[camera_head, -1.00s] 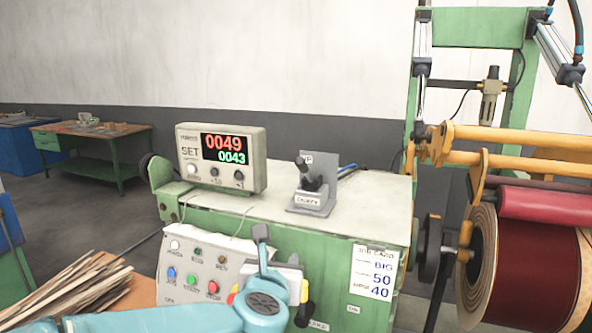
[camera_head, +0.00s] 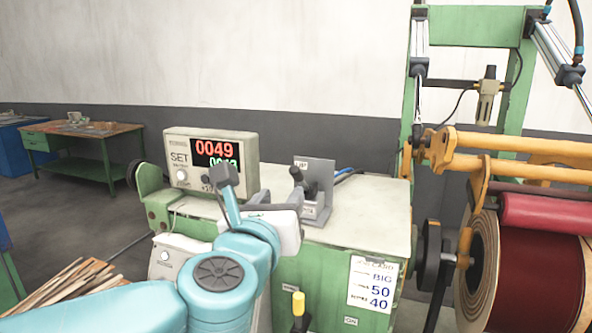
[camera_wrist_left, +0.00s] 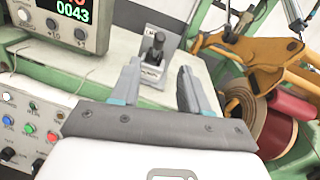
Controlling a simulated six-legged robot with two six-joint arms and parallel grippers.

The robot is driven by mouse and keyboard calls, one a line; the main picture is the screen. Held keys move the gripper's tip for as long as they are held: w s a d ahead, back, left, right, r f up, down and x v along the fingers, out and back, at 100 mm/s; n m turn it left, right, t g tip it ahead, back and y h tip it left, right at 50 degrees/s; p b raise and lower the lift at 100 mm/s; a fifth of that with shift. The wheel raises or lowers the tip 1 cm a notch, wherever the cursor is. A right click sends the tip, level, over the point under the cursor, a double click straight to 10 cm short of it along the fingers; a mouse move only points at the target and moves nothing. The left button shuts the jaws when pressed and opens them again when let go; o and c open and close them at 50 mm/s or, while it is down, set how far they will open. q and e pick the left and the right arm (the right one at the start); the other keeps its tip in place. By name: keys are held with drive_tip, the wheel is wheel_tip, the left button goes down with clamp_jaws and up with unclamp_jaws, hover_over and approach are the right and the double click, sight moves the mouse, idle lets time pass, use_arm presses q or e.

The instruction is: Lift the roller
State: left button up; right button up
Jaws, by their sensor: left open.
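The roller is a red cylinder (camera_head: 545,215) at the right of the head view, resting against the top of a large dark red coil (camera_head: 540,270). Yellow arms (camera_head: 510,145) hold it; it also shows at the right of the left wrist view (camera_wrist_left: 293,103). My left gripper (camera_wrist_left: 160,85) is open and empty. Its fingers point toward a small lever switch (camera_head: 298,180) on a grey bracket (camera_head: 320,185) on top of the green cabinet (camera_head: 320,262). In the wrist view the lever (camera_wrist_left: 155,48) stands beyond and between the fingertips, apart from them. My right gripper is not in view.
A counter box (camera_head: 180,165) reading 0049 stands left of the lever, partly behind my left gripper. A button panel (camera_wrist_left: 30,120) is on the cabinet front. A green frame (camera_head: 480,30) rises behind the coil. A workbench (camera_head: 85,140) is far left.

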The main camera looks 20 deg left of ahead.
sight(294, 175)
use_arm(q)
drive_tip(key=w+p, duration=0.1)
drive_tip(key=w, duration=0.6)
drive_tip(key=w+a+p, duration=0.1)
drive_tip(key=w, duration=0.3)
drive_tip(key=shift+w+a+p, duration=0.1)
drive_tip(key=shift+p, duration=0.2)
drive_tip(key=shift+w+a, duration=0.1)
drive_tip(key=shift+w, duration=0.6)
drive_tip(key=shift+s, duration=0.1)
clamp_jaws()
